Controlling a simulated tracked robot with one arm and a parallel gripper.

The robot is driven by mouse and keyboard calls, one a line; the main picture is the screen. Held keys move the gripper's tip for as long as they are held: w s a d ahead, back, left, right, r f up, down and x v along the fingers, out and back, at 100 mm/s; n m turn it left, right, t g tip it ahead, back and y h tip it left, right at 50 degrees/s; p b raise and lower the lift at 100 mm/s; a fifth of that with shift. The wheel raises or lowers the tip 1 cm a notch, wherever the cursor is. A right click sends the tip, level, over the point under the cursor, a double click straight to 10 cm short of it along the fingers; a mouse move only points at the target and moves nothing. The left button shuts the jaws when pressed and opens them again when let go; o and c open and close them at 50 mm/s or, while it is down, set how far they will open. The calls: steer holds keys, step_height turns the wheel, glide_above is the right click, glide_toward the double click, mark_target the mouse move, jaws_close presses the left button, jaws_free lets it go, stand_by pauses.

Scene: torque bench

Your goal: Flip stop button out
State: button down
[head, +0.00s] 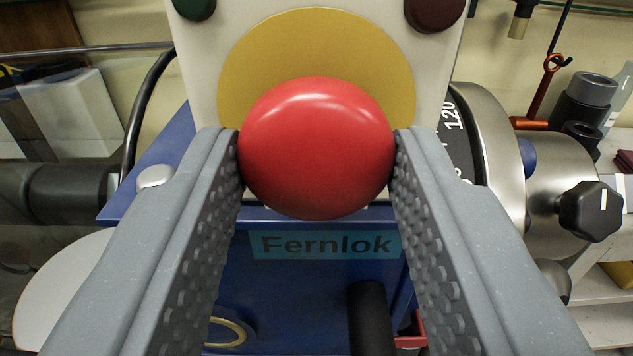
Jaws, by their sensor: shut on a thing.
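The red stop button (316,148) is a round mushroom head in the middle of the head view. It stands in front of a yellow disc (316,45) on a cream panel (205,85). My gripper (317,158) has one grey studded finger on each side of the button, and both fingertips touch its rim. The gripper is shut on the button. The button's stem is hidden behind its head.
A dark green button (194,8) and a dark red button (434,14) sit at the panel's upper corners. A blue housing labelled Fernlok (325,245) lies below. On the right are a metal dial drum (490,150) and a black knob (590,211).

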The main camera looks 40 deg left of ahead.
steer(key=shift+s+d, duration=0.1)
steer(key=shift+d, duration=0.1)
steer(key=c, duration=1.1)
jaws_free()
steer(key=shift+c, duration=0.2)
steer(key=shift+o, duration=1.2)
steer(key=shift+s+d, duration=0.1)
steer(key=shift+d, duration=0.05)
steer(key=b+v, duration=0.2)
steer(key=v, duration=1.1)
steer(key=shift+s+b, duration=0.3)
steer(key=shift+b, duration=0.1)
steer(key=shift+d, duration=0.1)
